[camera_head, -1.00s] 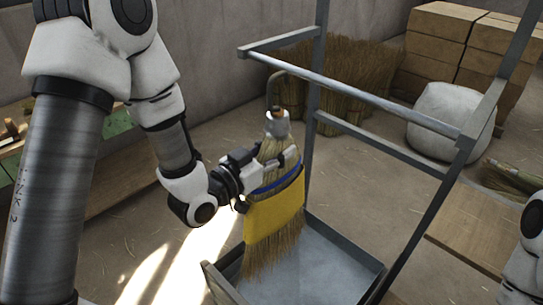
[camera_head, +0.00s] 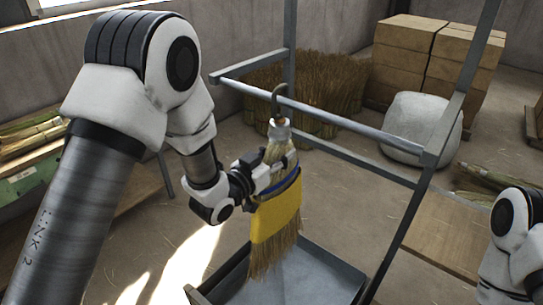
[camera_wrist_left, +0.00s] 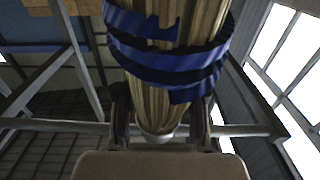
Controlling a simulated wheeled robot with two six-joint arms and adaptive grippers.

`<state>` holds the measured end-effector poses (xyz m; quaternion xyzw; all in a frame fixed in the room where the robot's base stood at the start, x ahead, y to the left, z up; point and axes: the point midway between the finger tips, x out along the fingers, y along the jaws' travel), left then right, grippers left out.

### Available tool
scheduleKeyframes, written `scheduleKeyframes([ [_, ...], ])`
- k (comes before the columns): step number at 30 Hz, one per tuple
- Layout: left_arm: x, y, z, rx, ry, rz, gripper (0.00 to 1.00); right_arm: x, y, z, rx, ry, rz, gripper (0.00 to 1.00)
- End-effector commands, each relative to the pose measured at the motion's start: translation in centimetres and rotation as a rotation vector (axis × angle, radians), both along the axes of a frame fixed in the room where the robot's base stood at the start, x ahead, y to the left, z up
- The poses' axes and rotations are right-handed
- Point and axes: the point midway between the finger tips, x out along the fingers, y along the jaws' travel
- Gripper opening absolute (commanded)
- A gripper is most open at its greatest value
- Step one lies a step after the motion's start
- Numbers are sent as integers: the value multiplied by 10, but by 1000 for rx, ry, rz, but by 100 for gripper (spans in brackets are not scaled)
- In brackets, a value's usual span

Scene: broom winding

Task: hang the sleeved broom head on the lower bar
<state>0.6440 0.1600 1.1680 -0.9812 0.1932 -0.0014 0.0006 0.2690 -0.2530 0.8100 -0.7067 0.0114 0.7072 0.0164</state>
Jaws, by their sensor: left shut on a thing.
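The broom head (camera_head: 268,215) has straw bristles, a yellow sleeve (camera_head: 277,213), a blue band, a pale collar and a curved hook (camera_head: 279,101) on top. It hangs nearly upright in my left gripper (camera_head: 276,172), which is shut around its straw neck above the sleeve. The left wrist view shows the straw and blue band (camera_wrist_left: 170,65) between the fingers (camera_wrist_left: 160,118). In the head view, the hook overlaps the front upper bar (camera_head: 345,127); whether they touch is unclear. The lower bar (camera_head: 365,164) runs between the rack posts, right of the broom. My right gripper is out of view.
A grey tray (camera_head: 345,272) forms the rack's base, under the broom. A rack post (camera_head: 400,245) stands at right. Behind are straw bundles (camera_head: 300,90), a pale sack (camera_head: 420,122) and stacked boxes (camera_head: 432,55). A bench with straw is at left.

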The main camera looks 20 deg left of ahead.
Motion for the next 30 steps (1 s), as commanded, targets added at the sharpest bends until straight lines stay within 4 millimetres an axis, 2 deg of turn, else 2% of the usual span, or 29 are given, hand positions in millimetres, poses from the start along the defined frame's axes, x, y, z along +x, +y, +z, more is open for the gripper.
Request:
scheduleKeyframes([
  [9,22,-10,1,1,-1,-1,0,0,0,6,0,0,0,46],
  [11,21,-9,-9,0,-1,-1,0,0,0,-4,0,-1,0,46],
  [16,21,-9,-19,-1,-2,0,0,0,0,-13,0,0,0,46],
  [29,21,-9,-23,-1,-2,0,0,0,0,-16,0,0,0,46],
  [30,21,-9,-23,-1,-2,0,47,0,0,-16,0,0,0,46],
])
